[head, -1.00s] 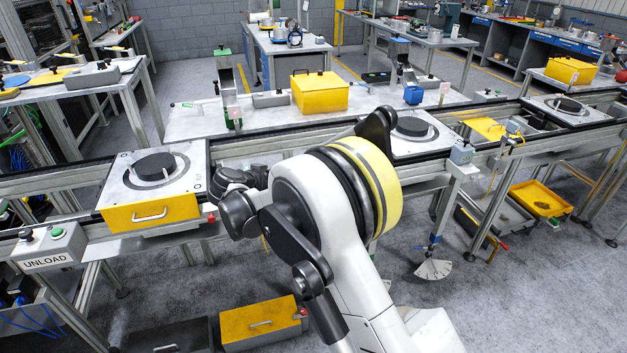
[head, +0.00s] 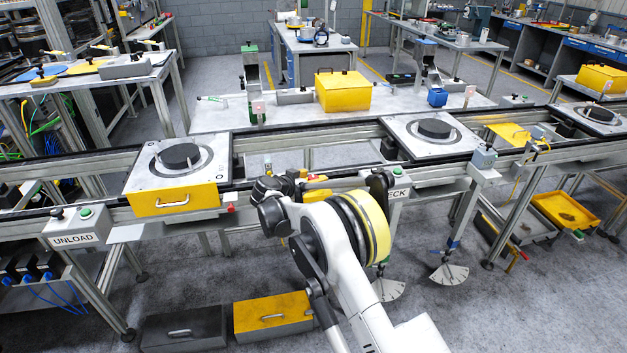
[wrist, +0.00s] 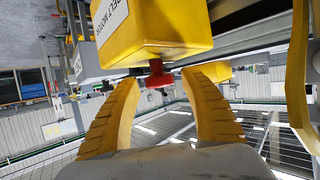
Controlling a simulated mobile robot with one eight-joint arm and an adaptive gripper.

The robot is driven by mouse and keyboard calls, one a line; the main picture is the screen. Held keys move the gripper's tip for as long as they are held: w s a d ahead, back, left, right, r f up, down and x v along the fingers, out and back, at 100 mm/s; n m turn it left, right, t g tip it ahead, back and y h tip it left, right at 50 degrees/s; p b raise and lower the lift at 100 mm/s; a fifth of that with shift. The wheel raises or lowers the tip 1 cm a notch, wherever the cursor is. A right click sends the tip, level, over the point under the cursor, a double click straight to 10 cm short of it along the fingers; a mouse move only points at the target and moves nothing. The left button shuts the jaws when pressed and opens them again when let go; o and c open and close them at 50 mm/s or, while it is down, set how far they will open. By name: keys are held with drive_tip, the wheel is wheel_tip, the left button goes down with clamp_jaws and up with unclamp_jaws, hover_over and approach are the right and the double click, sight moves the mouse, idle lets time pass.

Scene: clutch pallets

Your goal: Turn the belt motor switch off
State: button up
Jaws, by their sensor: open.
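The belt motor box (wrist: 150,32) is yellow with a white label reading BELT MOTOR in the wrist view. Its red switch knob (wrist: 157,76) sticks out toward my gripper (wrist: 161,79). My two yellow ribbed fingers are open, one on each side of the knob, with gaps; I see no grip on it. In the head view, a small yellow and red piece (head: 317,179) shows at the conveyor's front rail just right of my dark wrist.
A pallet with a dark disc (head: 181,157) sits on the conveyor at left, another (head: 434,129) at right. The UNLOAD button box (head: 76,228) and a grey button box (head: 484,157) are on the front rail. Yellow and dark drawers (head: 272,316) lie on the floor below.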

drive_tip(key=shift+w+d, duration=0.1)
drive_tip(key=c, duration=1.1)
drive_tip(key=shift+c, duration=0.2)
drive_tip(key=shift+n+t+y, duration=0.3)
drive_tip(key=shift+n, duration=0.1)
drive_tip(key=n+t+y+b, duration=0.1)
drive_tip(key=n+y+b, duration=0.1)
drive_tip(key=n+y, duration=0.1)
drive_tip(key=shift+d+n+y, duration=0.15)
drive_tip(key=shift+n+y, duration=0.25)
drive_tip(key=shift+y, duration=0.4)
drive_tip(key=n+y+b, duration=0.1)
drive_tip(key=n+y, duration=0.4)
drive_tip(key=shift+g+y+b, duration=0.3)
drive_tip(key=shift+b, duration=0.1)
drive_tip(key=n+g+y, duration=0.1)
drive_tip(key=n+y, duration=0.1)
drive_tip(key=n+g+y+b, duration=0.1)
drive_tip(key=n+y, duration=0.1)
drive_tip(key=shift+n+g+y, duration=0.3)
drive_tip(key=shift+y, duration=0.1)
drive_tip(key=shift+n+g+y, duration=1.2)
drive_tip(key=shift+n+g, duration=0.5)
drive_tip(key=shift+n, duration=0.2)
drive_tip(key=shift+f+g+b, duration=0.1)
drive_tip(key=shift+g+b, duration=0.2)
